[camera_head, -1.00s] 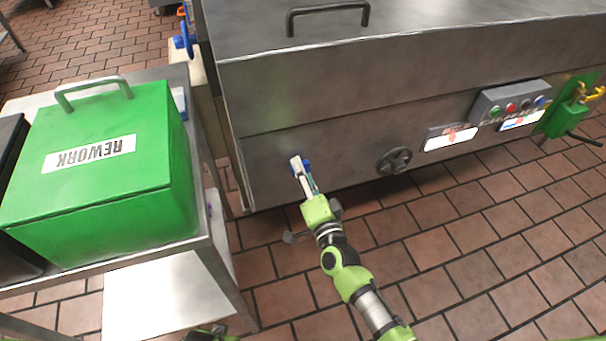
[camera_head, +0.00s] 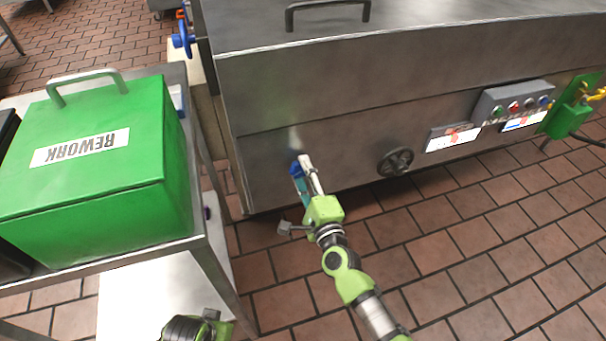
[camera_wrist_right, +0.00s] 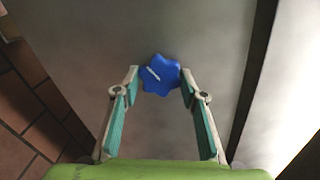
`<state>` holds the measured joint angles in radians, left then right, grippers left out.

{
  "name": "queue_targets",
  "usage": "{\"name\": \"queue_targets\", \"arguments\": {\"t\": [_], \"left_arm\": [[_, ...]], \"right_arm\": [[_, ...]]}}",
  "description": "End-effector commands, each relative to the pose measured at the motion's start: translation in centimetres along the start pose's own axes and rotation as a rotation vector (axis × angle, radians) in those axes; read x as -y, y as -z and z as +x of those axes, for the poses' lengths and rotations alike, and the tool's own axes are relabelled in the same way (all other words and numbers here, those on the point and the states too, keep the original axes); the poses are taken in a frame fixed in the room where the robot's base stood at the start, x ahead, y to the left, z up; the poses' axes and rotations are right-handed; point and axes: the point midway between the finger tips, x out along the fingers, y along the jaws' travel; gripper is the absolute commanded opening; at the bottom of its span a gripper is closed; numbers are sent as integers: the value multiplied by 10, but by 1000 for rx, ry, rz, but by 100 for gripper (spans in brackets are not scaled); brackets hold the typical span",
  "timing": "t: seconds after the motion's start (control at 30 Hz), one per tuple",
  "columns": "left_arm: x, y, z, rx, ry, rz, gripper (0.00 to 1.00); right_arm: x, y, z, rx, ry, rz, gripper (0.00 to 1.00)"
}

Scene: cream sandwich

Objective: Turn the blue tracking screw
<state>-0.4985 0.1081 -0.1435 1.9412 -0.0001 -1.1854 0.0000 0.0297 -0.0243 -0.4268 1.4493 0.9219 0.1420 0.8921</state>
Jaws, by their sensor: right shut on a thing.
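The blue tracking screw (camera_wrist_right: 160,75) is a star-shaped blue knob with a short white mark, on the steel machine's front panel. My right gripper (camera_wrist_right: 160,78) is shut on it, one fingertip at each side of the knob. In the head view my right gripper (camera_head: 302,166) reaches up to the lower left of the panel, where a bit of blue shows by the fingers; they hide much of the knob. Part of my left arm shows at the bottom edge of the head view, but its fingers do not show.
The steel machine (camera_head: 420,75) fills the upper right, with a dark handwheel (camera_head: 395,161) and a button box (camera_head: 515,103). A green REWORK bin (camera_head: 100,185) stands on a table at left. Tiled floor is open at lower right.

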Motion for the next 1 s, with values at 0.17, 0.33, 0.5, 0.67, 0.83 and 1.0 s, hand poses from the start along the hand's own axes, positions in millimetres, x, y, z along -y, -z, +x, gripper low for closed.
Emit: {"name": "queue_targets", "arguments": {"t": [0.17, 0.33, 0.5, 0.67, 0.83, 1.0], "left_arm": [[0, 0, -2, 1, 0, 0, 0], [0, 0, -2, 1, 0, 0, 0], [0, 0, -2, 1, 0, 0, 0], [0, 0, -2, 1, 0, 0, 0], [0, 0, -2, 0, 0, 0, 0], [1, 0, -2, 0, 1, -1, 0]], "right_arm": [[-3, 1, -1, -1, -5, 15, 17], [-3, 1, -1, -1, -5, 15, 17], [-3, 1, -1, -1, -6, 15, 44], [-2, 0, -1, -1, -4, 14, 56], [-1, 0, 0, -1, -2, 14, 56], [-2, 0, -9, -1, -2, 14, 56]]}}
